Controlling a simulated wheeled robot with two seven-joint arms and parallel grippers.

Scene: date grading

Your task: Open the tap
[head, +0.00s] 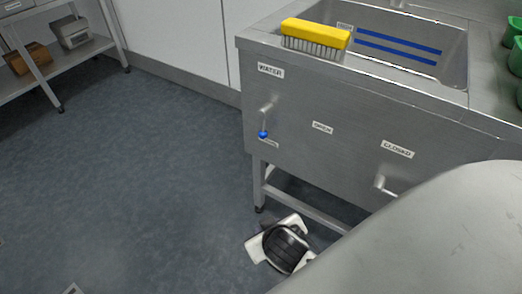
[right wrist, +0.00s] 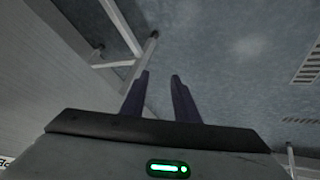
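A steel sink unit has a short metal lever (head: 265,118) on its front panel, under a "WATER" label (head: 271,70). The lever hangs down and ends in a blue ball knob (head: 263,134), just above a small label too blurred to read. My right gripper (head: 281,244) is low beside the sink's legs, below the lever and apart from it. In the right wrist view, its two dark fingers (right wrist: 160,77) stand apart with nothing between them. My left gripper is in neither view.
A second metal handle (head: 383,184) sits below a "CLOSED" label (head: 397,149), partly hidden by my arm. A yellow brush (head: 316,34) lies on the sink rim. Green cups (head: 515,57) stand at the right. A shelf (head: 70,54) stands far left; the floor (head: 130,180) between is clear.

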